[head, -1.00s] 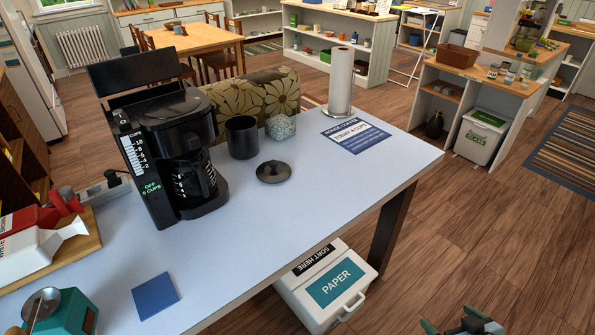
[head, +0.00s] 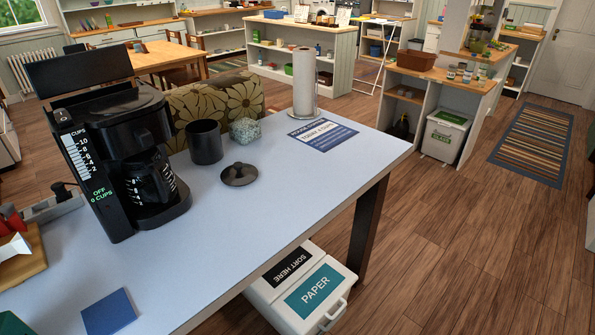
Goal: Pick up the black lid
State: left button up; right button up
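The black lid (head: 239,175) lies flat on the pale blue tabletop (head: 262,220), with its round knob facing up. It is right of the coffee maker (head: 128,160) and in front of a black canister (head: 205,142), apart from both. Nothing touches the lid except the table. Neither of my grippers shows in the head view now.
A speckled stone-like block (head: 245,131), a paper towel roll (head: 304,80) and a printed sign (head: 322,134) stand or lie behind the lid. A blue square (head: 109,312) lies at the front. A paper bin (head: 303,289) stands below the table edge.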

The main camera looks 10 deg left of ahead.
aim_at(239, 174)
jog(key=z, duration=1.1)
jog(key=i, duration=1.35)
jog(key=u, duration=1.95)
